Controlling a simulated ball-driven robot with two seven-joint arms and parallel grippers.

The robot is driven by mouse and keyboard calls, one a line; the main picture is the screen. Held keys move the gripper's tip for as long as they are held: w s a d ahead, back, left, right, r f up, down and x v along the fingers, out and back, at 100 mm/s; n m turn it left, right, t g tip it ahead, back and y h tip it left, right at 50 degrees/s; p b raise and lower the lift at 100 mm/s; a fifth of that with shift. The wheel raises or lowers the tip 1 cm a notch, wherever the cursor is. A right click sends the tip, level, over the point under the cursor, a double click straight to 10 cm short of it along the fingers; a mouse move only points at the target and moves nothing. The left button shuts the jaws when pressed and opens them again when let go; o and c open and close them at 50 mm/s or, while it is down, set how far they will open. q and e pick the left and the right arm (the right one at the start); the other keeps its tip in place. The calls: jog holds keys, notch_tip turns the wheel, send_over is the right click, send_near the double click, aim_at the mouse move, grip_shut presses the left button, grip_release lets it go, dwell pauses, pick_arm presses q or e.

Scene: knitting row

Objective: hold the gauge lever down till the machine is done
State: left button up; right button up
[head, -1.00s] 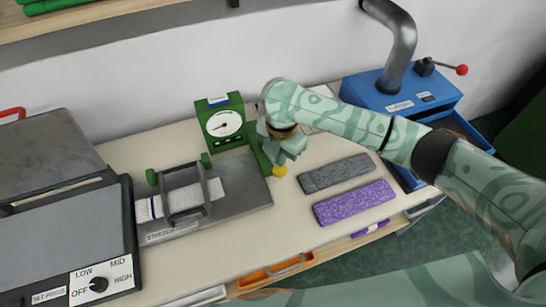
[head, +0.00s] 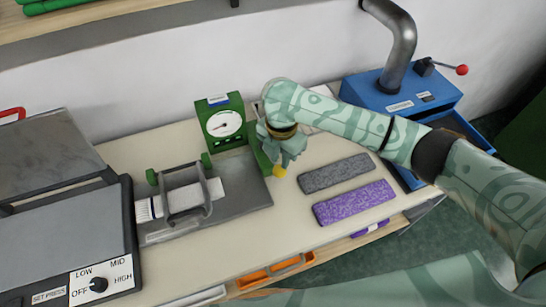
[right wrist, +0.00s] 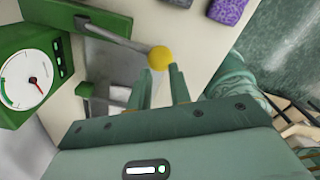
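The green gauge machine (head: 224,101) stands on the table by the wall, its white dial (head: 224,123) facing me. The dial also shows in the right wrist view (right wrist: 24,80). The gauge lever (right wrist: 115,37) reaches out from the machine's side to a yellow knob (right wrist: 159,57), also seen in the head view (head: 279,171). My right gripper (right wrist: 161,72) is at the knob from above; its fingers stand about a knob's width apart at the knob. I cannot tell whether they squeeze it or only rest on it. My left gripper is out of view.
A grey plate and clamp frame (head: 239,183) with a white strip (head: 212,189) lie left of the lever. A grey block (head: 335,174) and a purple block (head: 353,203) lie to its right. A press (head: 50,235) stands left, a blue machine (head: 405,100) right.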

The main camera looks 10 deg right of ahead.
aim_at(280, 167)
jog(key=shift+f+b, duration=0.6)
jog(key=shift+f, duration=1.4)
jog(key=shift+s+d+f+b, duration=0.1)
jog(key=shift+s+f+b, duration=0.15)
jog(key=shift+f, duration=0.7)
jog(key=shift+s+f+b, duration=0.1)
jog(key=shift+f+b, duration=0.2)
jog(key=shift+f, duration=0.65)
jog(key=shift+r, duration=0.1)
notch_tip(280, 167, up, 6)
jog(key=p, duration=0.7)
jog(key=shift+r+p, duration=0.25)
jog(key=shift+p, duration=0.1)
notch_tip(280, 167, up, 6)
jog(key=p, duration=0.7)
jog(key=shift+r+p, duration=0.25)
jog(key=shift+p, duration=0.15)
